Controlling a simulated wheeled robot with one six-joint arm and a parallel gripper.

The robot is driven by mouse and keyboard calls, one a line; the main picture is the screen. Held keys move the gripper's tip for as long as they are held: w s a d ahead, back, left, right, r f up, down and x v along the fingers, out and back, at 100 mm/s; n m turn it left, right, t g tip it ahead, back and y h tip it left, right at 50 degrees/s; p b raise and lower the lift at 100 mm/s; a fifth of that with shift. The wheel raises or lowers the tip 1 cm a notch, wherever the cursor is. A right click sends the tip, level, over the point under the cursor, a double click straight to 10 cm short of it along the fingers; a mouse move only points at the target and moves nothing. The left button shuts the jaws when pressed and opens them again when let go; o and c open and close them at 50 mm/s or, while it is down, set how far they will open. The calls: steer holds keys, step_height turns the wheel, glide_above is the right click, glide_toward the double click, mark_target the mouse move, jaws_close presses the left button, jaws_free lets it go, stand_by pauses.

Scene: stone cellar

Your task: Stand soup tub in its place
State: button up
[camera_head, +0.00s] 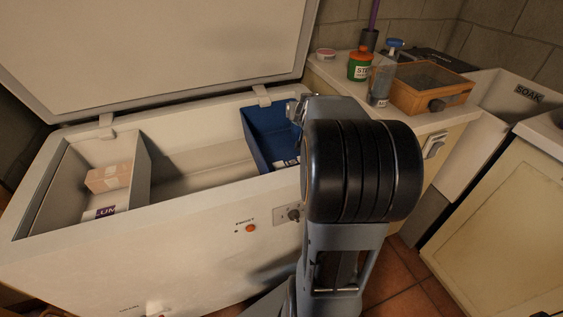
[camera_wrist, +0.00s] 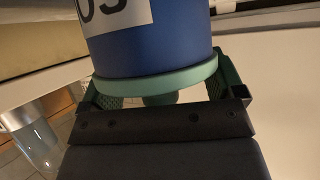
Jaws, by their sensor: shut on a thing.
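The soup tub (camera_wrist: 150,45) is blue with a pale green rim or lid and a white label with dark letters, upside down in the wrist view; only part of the word shows. My gripper (camera_wrist: 160,85) is shut on the tub, with its green fingers at either side of the green rim. The tub's far end is cut off by the top of the wrist view. In the head view my arm hides the gripper, and I cannot make out the tub. A blue open bin (camera_head: 257,140) stands in the right part of the open chest freezer (camera_head: 150,262), with a white label partly visible in it.
The freezer's left compartment (camera_head: 148,165) holds a pinkish box (camera_head: 108,177) and a labelled item (camera_head: 100,213). Its middle floor (camera_head: 205,165) looks clear. The raised lid (camera_head: 160,40) stands behind. A counter at right holds a green jar (camera_head: 359,68), a grey bottle (camera_head: 380,85) and a wooden box (camera_head: 425,90).

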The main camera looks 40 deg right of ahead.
steer(key=shift+w+f+b, duration=0.25)
steer(key=shift+f+b, duration=0.35)
steer(key=shift+f, duration=0.4)
steer(key=w+f+b, duration=0.7)
steer(key=w+f, duration=0.6)
steer(key=w, duration=0.1)
steer(key=shift+d+f+b, duration=0.2)
steer(key=shift+d+b, duration=0.2)
steer(key=shift+d, duration=0.05)
steer(key=o, duration=0.9)
steer(key=shift+f, duration=0.2)
steer(key=shift+o, duration=1)
steer(key=shift+r, duration=0.1)
